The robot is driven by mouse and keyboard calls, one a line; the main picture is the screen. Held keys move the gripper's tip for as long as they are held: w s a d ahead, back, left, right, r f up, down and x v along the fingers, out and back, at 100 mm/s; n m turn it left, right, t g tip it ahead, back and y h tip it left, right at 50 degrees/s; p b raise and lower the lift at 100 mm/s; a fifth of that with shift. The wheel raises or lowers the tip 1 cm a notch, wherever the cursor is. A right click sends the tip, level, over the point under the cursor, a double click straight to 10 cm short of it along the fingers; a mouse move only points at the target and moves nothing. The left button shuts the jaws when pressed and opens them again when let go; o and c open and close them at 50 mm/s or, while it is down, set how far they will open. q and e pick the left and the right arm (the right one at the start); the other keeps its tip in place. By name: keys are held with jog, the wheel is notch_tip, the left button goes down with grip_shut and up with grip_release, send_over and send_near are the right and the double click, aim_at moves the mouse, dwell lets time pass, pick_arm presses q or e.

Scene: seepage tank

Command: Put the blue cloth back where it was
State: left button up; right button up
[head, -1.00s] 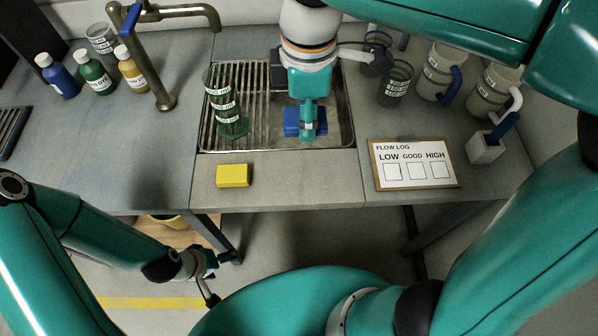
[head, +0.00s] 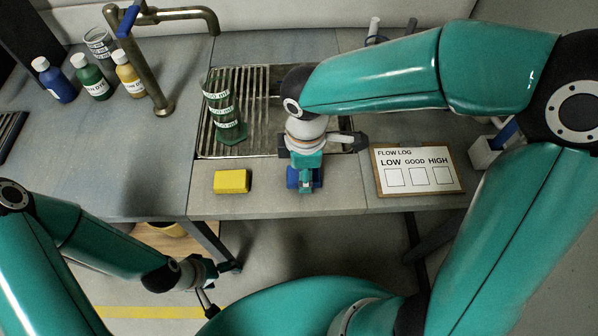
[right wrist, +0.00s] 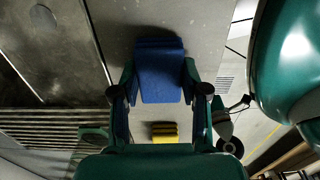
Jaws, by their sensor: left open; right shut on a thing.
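In the right wrist view the folded cloth (right wrist: 160,75) fills the space between the two fingers (right wrist: 160,92). The gripper hides much of it in the head view, and I cannot tell whether it touches the counter. My left gripper (head: 205,287) is open and empty, low in front of the counter and away from the cloth.
Behind is the sink with a slatted rack (head: 258,100) and a green-based cylinder (head: 222,112). Bottles (head: 91,78) and a tap (head: 158,75) stand at left.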

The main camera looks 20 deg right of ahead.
jog(key=shift+f, duration=0.15)
jog(key=o, duration=1.2)
jog(key=shift+r, duration=0.2)
notch_tip(320, 180, up, 12)
jog(key=p, duration=0.1)
jog(key=shift+f, duration=0.1)
jog(key=shift+s, duration=0.15)
